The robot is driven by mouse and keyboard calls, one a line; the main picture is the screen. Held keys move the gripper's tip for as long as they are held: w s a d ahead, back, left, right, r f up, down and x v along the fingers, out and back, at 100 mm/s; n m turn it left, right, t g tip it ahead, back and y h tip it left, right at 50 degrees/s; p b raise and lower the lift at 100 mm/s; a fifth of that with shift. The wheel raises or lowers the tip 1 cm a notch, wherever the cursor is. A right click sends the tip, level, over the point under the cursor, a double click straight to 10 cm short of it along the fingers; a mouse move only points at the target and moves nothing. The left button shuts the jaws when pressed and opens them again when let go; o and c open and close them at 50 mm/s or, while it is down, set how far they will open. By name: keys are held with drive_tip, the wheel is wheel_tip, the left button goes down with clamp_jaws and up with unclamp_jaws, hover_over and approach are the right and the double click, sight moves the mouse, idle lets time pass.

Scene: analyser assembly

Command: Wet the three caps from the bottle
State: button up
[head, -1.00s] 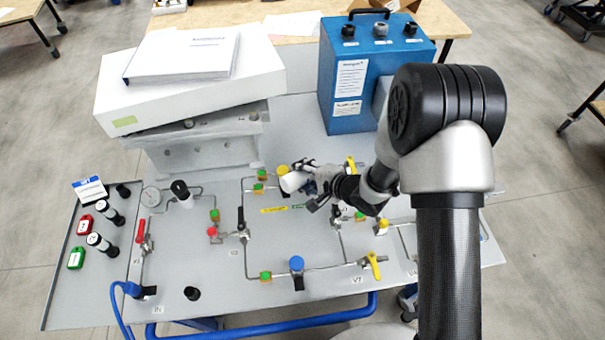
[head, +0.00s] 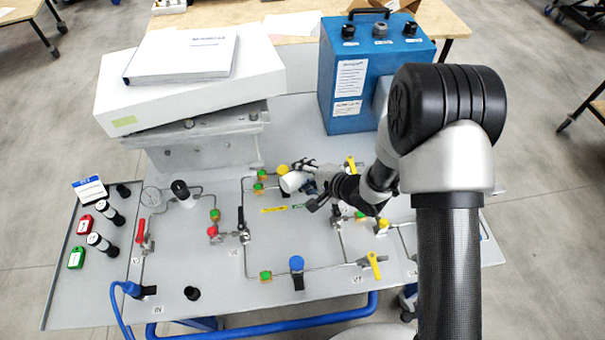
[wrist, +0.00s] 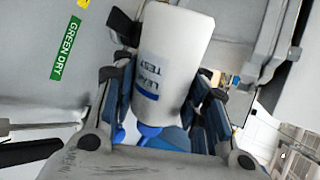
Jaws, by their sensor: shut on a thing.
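My gripper (head: 312,182) is shut on a white bottle (head: 293,181), held tilted above the panel (head: 330,255). In the wrist view the bottle (wrist: 172,60) sits between both fingers, with "LEAK TEST" lettering and a blue nozzle (wrist: 148,131) at its lower end. I cannot tell whether any cap is wet. The nozzle is hidden in the head view.
A yellow label (head: 273,210) and a "GREEN DRY" label (wrist: 66,48) lie on the panel. A blue case (head: 350,95) and a white box (head: 190,85) stand behind.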

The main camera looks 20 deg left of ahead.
wheel_tip(320, 180, up, 5)
drive_tip(key=p, duration=0.5)
drive_tip(key=shift+r, duration=0.1)
drive_tip(key=shift+d, duration=0.1)
